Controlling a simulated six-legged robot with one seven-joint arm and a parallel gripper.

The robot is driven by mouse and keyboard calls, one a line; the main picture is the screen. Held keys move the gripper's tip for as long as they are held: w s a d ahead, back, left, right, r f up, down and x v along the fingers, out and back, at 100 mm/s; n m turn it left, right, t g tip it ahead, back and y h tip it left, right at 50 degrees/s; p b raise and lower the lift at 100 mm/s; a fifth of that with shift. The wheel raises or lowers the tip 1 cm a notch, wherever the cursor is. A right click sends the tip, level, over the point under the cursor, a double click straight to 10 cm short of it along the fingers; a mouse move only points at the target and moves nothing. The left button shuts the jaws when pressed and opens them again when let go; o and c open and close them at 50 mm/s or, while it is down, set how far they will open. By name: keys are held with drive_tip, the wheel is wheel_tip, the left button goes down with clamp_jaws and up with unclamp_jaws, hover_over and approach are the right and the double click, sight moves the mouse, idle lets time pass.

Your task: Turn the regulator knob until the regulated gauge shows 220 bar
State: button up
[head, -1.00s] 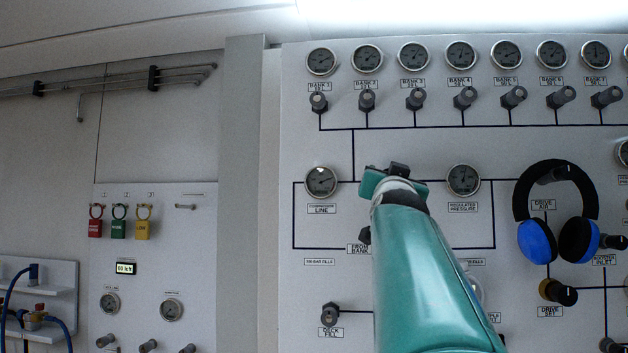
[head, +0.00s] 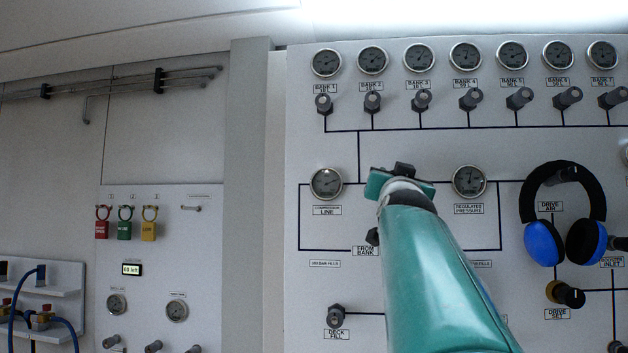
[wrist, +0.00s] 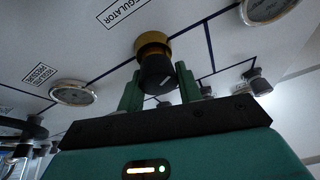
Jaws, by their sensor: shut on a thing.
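The regulator knob (wrist: 155,72), black with a brass collar, sits on the panel below the REGULATOR label (wrist: 124,10) in the wrist view. My gripper (wrist: 160,88) has its two green fingers on either side of the knob and is shut on it. In the head view my arm hides the knob, and my gripper's wrist end (head: 400,182) shows between two gauges. The regulated pressure gauge (head: 469,181) is right of it; its needle points roughly upward, but the scale is too small to read. This gauge also shows in the wrist view (wrist: 73,93), seen edge-on.
The compressor line gauge (head: 326,183) is left of my gripper. A row of bank gauges and valve knobs (head: 422,100) runs above. Blue and black headphones (head: 562,215) hang to the right. The deck fill knob (head: 336,314) sits low on the panel.

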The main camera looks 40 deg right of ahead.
drive_tip(key=shift+n+t, duration=0.3)
drive_tip(key=shift+n, duration=0.2)
drive_tip(key=o, duration=1)
drive_tip(key=shift+w+d, duration=0.1)
drive_tip(key=shift+w, duration=0.05)
drive_tip(key=shift+f, duration=0.1)
